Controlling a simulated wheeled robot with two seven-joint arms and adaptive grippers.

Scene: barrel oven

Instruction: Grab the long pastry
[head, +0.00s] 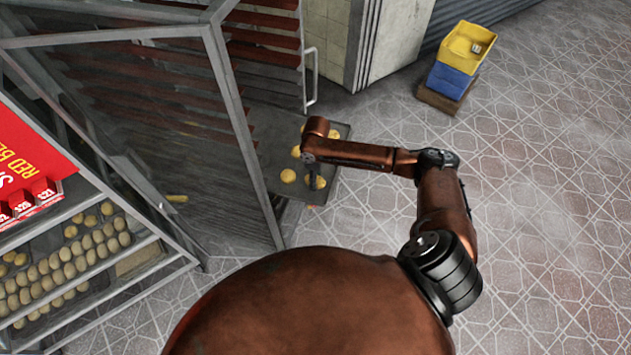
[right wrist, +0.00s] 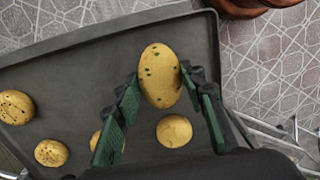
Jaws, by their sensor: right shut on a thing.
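The long pastry (right wrist: 160,88) is an oval golden bun with dark specks, in the upper middle of the right wrist view. My right gripper (right wrist: 160,74) has its green-padded fingers on either side of this pastry and is shut on it. The pastry looks larger than the buns around it; I cannot tell whether it is clear of the tray. In the head view my right gripper (head: 313,179) reaches down over the dark tray (head: 268,140), and its fingers are too small to make out. My left gripper is not in view.
Other round buns (right wrist: 51,153) lie on the tray, with one (right wrist: 174,131) close below the held pastry. A rack with a glass side (head: 235,110) stands left of my right arm. Yellow and blue crates (head: 452,80) stand back right; the right floor is clear.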

